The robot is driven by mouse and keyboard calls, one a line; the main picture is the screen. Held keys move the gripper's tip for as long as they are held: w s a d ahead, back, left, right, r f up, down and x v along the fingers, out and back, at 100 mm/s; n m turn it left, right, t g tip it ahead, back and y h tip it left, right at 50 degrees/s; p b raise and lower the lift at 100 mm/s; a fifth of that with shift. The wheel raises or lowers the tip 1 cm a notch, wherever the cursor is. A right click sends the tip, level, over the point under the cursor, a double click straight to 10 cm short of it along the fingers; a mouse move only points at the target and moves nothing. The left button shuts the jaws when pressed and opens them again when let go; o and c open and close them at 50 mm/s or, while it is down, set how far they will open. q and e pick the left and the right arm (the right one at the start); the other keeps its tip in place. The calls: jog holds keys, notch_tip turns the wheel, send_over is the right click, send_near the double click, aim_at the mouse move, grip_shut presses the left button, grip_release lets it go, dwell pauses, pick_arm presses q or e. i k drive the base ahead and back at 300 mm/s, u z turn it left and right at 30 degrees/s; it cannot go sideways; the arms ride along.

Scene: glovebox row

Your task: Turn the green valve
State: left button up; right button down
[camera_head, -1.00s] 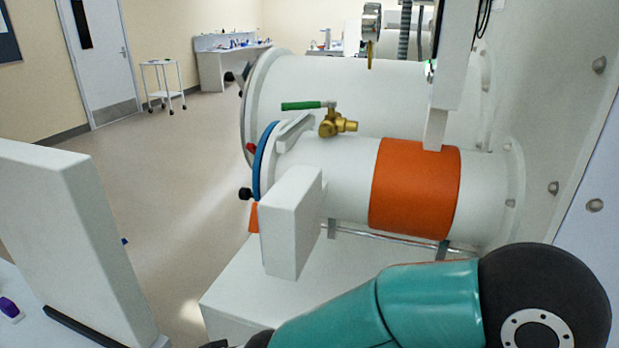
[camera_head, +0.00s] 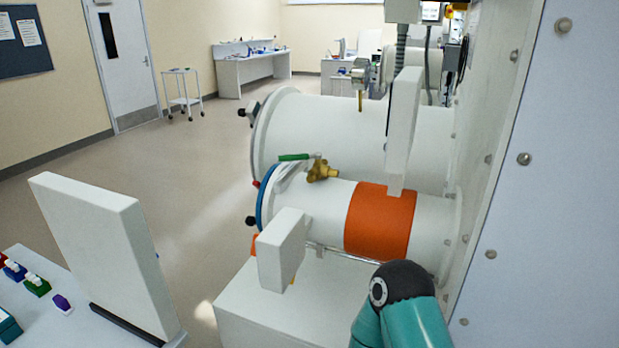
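The green valve handle (camera_head: 295,157) is a short lever on a brass valve body (camera_head: 322,171). It sits on top of the near white cylinder, close to its blue-rimmed end. The lever lies about level and points left. A teal and black arm link of mine shows at the bottom right, in front of the cylinder and below the orange band. No gripper fingers show in the view, and nothing touches the valve.
The near cylinder (camera_head: 324,208) carries an orange band (camera_head: 380,221). A larger white cylinder (camera_head: 348,135) lies behind it. A white upright panel (camera_head: 108,245) stands at left on a bench with small coloured bottles (camera_head: 37,284). A wall with bolts (camera_head: 523,159) bounds the right. The floor at left is open.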

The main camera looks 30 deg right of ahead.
aim_at(316, 156)
jog(key=z, duration=1.8)
jog(key=k, duration=1.3)
jog(key=u, duration=0.45)
jog(key=i, duration=1)
jog(key=u, duration=0.05)
